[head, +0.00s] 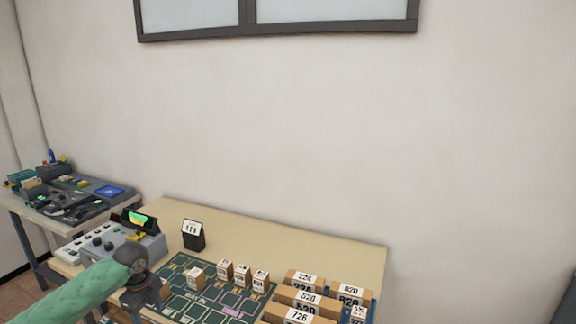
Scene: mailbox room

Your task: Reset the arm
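My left arm comes in from the lower left with a green sleeve. Its dark wrist and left gripper (142,298) are over the left front part of the table, at the left edge of the green mat (178,272). The fingers are too small and hidden to tell if they are open or shut. A brown patch shows beside the gripper, and I cannot tell whether it is held. My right gripper is not in view.
Several small labelled boxes (243,275) stand on the mat. Larger numbered cartons (304,298) sit at the right in a blue rack. A black label stand (193,236) and a grey control device (125,246) stand behind. The table's back right (330,248) is clear. A side table (100,218) holds trays.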

